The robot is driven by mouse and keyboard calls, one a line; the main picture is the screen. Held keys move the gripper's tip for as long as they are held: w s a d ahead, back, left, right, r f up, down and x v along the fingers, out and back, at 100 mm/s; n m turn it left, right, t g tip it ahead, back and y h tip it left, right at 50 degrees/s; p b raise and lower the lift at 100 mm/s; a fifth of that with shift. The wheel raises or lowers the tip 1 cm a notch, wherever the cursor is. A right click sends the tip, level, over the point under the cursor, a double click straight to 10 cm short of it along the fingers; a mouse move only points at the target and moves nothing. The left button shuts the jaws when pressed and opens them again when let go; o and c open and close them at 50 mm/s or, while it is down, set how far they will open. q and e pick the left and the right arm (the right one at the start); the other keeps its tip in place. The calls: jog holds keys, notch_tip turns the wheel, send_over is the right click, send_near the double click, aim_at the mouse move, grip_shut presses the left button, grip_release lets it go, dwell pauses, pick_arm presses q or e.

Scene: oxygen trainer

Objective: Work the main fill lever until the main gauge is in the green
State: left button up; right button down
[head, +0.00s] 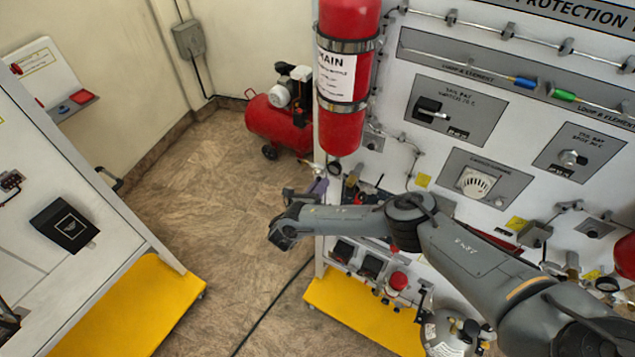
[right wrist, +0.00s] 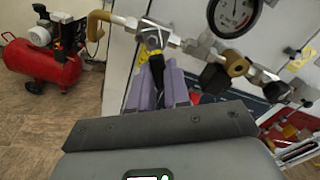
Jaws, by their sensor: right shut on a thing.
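The main gauge (right wrist: 232,14) is a round white dial with a black rim at the top of the right wrist view, cut off by the edge. Its small marks are visible, but I cannot read whether it is in the green. The main fill lever (right wrist: 156,72) has a dark handle hanging from a metal fitting on the pipe. My right gripper (right wrist: 158,90), with purple fingers, is shut on the lever's handle. In the head view my right gripper (head: 318,188) is beside the panel's left edge, below the red cylinder. My left gripper is not clearly visible.
A red cylinder (head: 341,80) hangs at the panel's left edge. A red compressor (head: 277,122) stands on the floor behind. Brass fittings and a valve (right wrist: 237,66) sit close right of the lever. Open floor lies between the panel and the left cabinet (head: 100,230).

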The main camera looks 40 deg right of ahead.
pick_arm(q)
jog(key=shift+a+r, duration=0.15)
jog(key=shift+r, duration=0.15)
pick_arm(e)
jog(key=shift+s+r+n, duration=0.1)
jog(key=shift+n, duration=0.4)
jog(key=c, duration=1.2)
grip_release()
jog(key=shift+o, duration=0.6)
